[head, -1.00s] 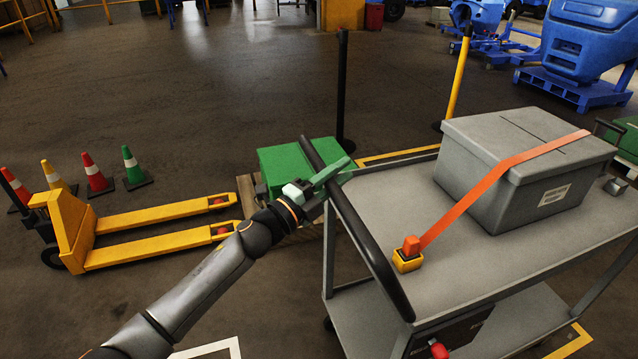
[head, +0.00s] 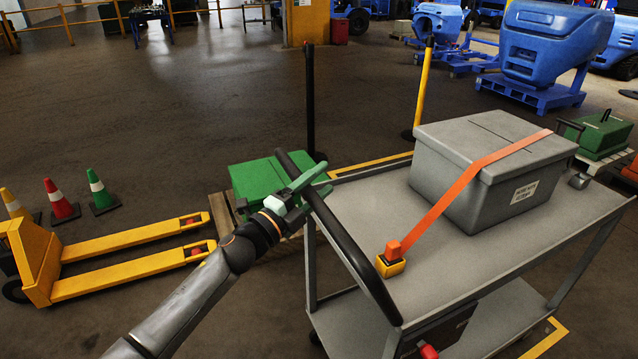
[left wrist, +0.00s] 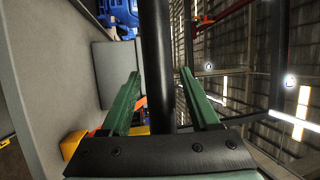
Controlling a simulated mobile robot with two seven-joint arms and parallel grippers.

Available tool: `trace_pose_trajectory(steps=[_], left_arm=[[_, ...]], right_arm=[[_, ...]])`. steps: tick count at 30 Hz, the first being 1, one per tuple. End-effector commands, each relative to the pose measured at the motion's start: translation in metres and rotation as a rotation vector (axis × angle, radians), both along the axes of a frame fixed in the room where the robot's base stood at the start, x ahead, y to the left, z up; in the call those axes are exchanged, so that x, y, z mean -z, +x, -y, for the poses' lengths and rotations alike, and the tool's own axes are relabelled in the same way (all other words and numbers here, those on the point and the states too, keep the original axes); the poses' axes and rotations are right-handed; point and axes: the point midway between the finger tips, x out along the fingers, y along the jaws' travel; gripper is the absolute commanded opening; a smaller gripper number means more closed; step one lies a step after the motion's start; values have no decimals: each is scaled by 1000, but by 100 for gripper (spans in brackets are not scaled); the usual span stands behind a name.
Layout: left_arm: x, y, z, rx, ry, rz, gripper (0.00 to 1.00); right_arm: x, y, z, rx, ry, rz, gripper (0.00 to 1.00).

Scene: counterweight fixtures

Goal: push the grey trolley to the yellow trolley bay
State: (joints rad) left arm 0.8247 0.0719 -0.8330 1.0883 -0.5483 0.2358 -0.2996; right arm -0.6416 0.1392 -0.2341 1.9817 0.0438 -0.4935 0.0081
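The grey trolley (head: 345,205) stands right of centre in the head view, with a black push handle (head: 352,255) on its near left side. A grey lidded box (head: 468,192) sits on its top, under an orange strap. My left gripper (head: 309,180) is at the upper part of the handle. In the left wrist view its green fingers (left wrist: 161,95) stand either side of the black bar, which also shows there (left wrist: 156,60). A small gap shows by one finger, so it looks open around the bar. Yellow floor tape of the bay (head: 375,163) shows behind the trolley and at its lower right. My right gripper is out of view.
A yellow pallet truck (head: 125,230) and several cones (head: 62,203) stand at left. A green case (head: 262,183) on a pallet is close behind the handle. A black post (head: 310,105) and a yellow post (head: 423,88) stand beyond.

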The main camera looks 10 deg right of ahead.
Motion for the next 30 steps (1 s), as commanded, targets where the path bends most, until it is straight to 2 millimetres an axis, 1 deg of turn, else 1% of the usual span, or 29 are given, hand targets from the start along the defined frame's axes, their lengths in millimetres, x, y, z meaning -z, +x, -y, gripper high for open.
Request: trace_pose_trajectory(steps=[7,11,14,24,30], left_arm=[[1,-1,-2,-2,0,0,62],[3,-6,-11,-3,1,-2,62],[5,-15,-21,-3,1,-2,62],[18,-56,-72,-3,1,-2,62],[22,-73,-91,-1,0,-2,62]], right_arm=[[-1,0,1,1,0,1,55],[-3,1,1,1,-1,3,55],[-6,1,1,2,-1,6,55],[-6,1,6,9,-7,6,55],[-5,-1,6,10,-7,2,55]])
